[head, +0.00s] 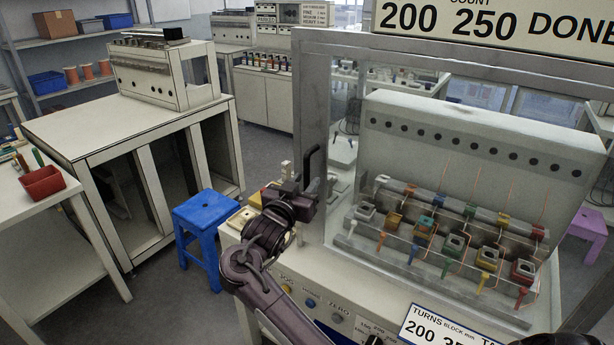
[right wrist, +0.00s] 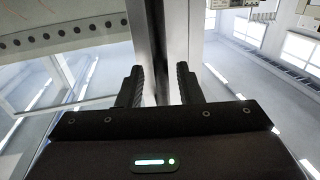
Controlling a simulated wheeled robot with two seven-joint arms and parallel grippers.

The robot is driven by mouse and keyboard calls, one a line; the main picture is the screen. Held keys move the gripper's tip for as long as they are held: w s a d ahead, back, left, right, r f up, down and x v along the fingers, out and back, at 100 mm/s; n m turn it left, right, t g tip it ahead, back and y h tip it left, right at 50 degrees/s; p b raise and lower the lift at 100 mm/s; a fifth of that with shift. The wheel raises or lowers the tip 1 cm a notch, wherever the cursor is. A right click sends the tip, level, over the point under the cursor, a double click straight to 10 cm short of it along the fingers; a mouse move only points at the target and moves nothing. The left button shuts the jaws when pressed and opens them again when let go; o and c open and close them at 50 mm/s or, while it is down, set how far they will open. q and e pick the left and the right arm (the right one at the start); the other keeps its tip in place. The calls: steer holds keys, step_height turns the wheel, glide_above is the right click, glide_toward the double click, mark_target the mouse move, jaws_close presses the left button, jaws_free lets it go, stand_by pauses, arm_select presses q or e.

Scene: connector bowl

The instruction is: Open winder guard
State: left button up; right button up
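The winder guard is a clear panel in a grey metal frame (head: 312,90), standing upright in front of the winder (head: 470,150). A black upright handle (head: 316,158) shows at the frame's left post. My right gripper (head: 306,190) is at this handle, low on the left post; whether it touches the handle is not clear. In the right wrist view its two black fingers (right wrist: 160,85) stand apart, with the grey post (right wrist: 173,40) beyond the gap and nothing seen clamped between them. My left gripper is not in view.
Coloured bobbin blocks (head: 425,225) sit in a row behind the guard. Knobs and a label line the bench front (head: 300,295). A blue stool (head: 207,222) stands left of the bench, and a table with a red bin (head: 42,182) is farther left. A count sign (head: 490,30) hangs above.

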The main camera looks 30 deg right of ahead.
steer(key=shift+x, duration=1)
steer(key=shift+c, duration=0.3)
jaws_close()
